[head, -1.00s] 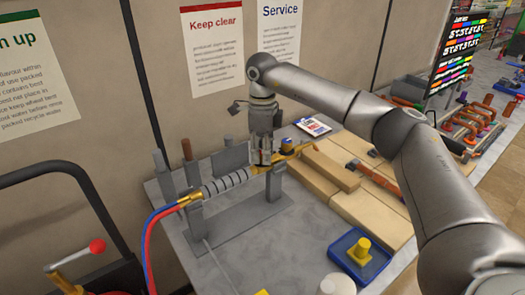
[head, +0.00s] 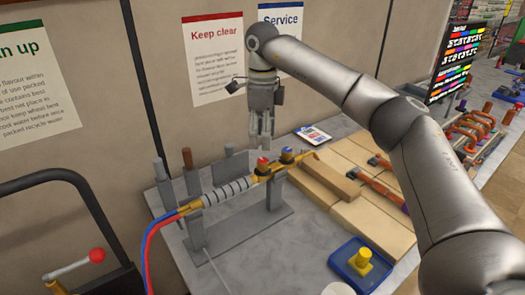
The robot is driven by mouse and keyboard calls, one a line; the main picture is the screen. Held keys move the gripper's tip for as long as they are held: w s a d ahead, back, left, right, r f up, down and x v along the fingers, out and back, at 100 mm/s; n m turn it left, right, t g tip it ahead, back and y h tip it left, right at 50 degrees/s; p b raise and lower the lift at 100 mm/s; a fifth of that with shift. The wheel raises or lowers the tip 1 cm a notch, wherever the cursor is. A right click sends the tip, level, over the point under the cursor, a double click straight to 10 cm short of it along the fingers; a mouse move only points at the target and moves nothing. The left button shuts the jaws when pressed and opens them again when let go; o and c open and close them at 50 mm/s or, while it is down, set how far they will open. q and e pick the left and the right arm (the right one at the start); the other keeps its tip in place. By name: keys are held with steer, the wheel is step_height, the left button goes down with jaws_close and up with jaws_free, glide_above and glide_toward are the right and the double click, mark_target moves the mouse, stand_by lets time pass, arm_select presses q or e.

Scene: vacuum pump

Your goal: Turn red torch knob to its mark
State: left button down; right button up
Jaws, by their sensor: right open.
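The torch (head: 229,187) lies across a grey stand (head: 238,228) on the table, with its brass tip pointing right. Its red knob (head: 263,163) sits on top of the brass body; any mark beside it is too small to make out. A blue knob (head: 287,153) sits just right of the red one. My right gripper (head: 261,142) points down above and slightly behind the red knob, its fingers apart and empty. It looks clear of the knob. My left gripper is not in view.
Red and blue hoses (head: 151,240) run from the torch's left end. Wooden boards (head: 345,200) with orange-handled tools lie to the right. A blue tray (head: 357,262) with a yellow piece stands in front. A red-knobbed lever (head: 96,256) is at lower left.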

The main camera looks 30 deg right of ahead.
step_height(320, 180, up, 4)
steer(key=shift+f, duration=0.1)
stand_by(0.5)
